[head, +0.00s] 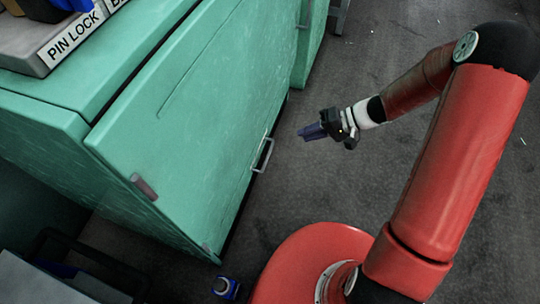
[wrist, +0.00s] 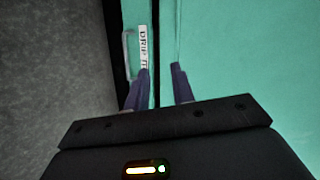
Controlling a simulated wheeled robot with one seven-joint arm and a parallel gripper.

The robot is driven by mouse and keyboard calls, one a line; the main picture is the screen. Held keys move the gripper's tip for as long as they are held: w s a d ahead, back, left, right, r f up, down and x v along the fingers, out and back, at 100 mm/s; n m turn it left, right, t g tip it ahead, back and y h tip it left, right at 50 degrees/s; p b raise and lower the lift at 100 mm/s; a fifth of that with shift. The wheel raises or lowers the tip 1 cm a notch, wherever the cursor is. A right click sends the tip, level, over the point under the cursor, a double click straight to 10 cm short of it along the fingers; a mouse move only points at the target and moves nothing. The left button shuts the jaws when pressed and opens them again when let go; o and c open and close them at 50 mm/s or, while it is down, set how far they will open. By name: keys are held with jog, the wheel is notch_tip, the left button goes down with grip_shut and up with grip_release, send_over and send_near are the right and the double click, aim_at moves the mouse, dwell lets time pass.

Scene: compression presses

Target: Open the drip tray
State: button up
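The drip tray front shows in the wrist view as a narrow green strip with a white label (wrist: 143,46) reading "DRIP T", the rest hidden behind a finger. A grey bar handle (wrist: 127,55) sits beside the label, left of my fingers. In the head view a grey handle (head: 263,155) stands out from the low edge of the green press (head: 190,120). My gripper (head: 311,131) is to the right of that handle, apart from it, with its dark blue fingers pointing at the press. In the wrist view the fingers (wrist: 160,82) are spread with nothing between them.
A "PIN LOCK" sign (head: 74,38) fronts a grey ledge on top of the press. A small reddish-grey piece (head: 143,187) is on the press front. A blue and white object (head: 225,288) lies on the floor near my red base. The dark floor (head: 400,170) right of the press is mostly clear.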

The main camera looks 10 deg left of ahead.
aim_at(269, 155)
jog(key=w+a+f+m+t+y+b, duration=0.1)
jog(key=a+f+m+t+y, duration=0.15)
jog(key=f, duration=0.75)
jog(key=a+f+m+t+y+b, duration=0.1)
jog(key=a+f+m+y+b, duration=0.15)
jog(key=f, duration=0.75)
jog(key=shift+n+t, duration=0.25)
jog(key=shift+n, duration=0.15)
jog(key=a, duration=0.2)
jog(key=a+f, duration=0.1)
jog(key=a, duration=0.2)
jog(key=w+a, duration=0.1)
jog(key=a, duration=0.2)
jog(key=shift+f, duration=0.15)
grip_shut()
